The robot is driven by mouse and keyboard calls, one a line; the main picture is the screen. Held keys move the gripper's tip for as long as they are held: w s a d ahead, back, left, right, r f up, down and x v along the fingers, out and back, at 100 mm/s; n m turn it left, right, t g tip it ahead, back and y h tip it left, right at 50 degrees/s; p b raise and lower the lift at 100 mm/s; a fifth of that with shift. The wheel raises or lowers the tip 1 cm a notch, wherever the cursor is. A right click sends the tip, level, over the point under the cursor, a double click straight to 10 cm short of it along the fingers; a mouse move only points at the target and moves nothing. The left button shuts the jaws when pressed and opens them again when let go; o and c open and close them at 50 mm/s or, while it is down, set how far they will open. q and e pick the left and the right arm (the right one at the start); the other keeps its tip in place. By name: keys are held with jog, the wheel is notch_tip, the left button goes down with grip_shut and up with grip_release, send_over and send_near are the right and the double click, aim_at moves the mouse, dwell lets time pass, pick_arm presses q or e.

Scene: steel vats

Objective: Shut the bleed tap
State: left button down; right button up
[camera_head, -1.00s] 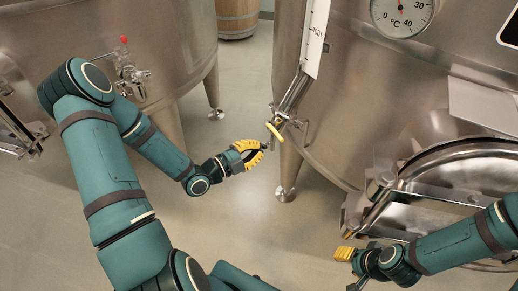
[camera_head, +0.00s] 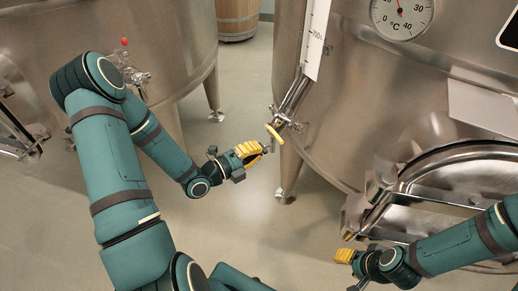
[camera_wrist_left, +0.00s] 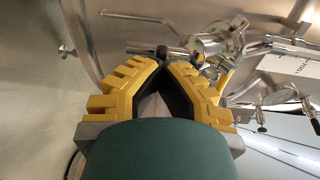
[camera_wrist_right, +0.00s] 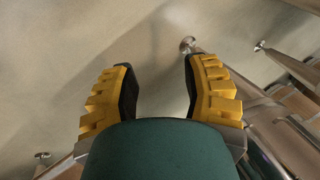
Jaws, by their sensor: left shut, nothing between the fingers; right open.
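The bleed tap is at the foot of the sight tube on the right vat; its yellow lever (camera_head: 274,133) slants in the head view. In the left wrist view the tap's steel body (camera_wrist_left: 180,55) lies just beyond my fingertips, and part of its yellow lever (camera_wrist_left: 224,82) shows behind the right finger. My left gripper (camera_head: 266,149) is shut and empty, its tips just below the lever. I cannot tell whether they touch the tap. My right gripper (camera_head: 338,256) is open and empty, low at the right; its spread fingers show in the right wrist view (camera_wrist_right: 160,75).
The right vat (camera_head: 350,120) carries a dial thermometer (camera_head: 402,15), the white scale (camera_head: 315,40) and a round hatch (camera_head: 440,180) near my right arm. A left vat (camera_head: 70,35) has a red-topped valve (camera_head: 126,62). A wooden barrel (camera_head: 237,18) stands behind. Floor between the vats is clear.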

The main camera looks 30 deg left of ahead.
pick_arm(q)
jog(key=c, duration=1.3)
grip_release()
jog(key=shift+o, duration=0.2)
jog(key=v, duration=0.9)
jog(key=shift+s, duration=0.1)
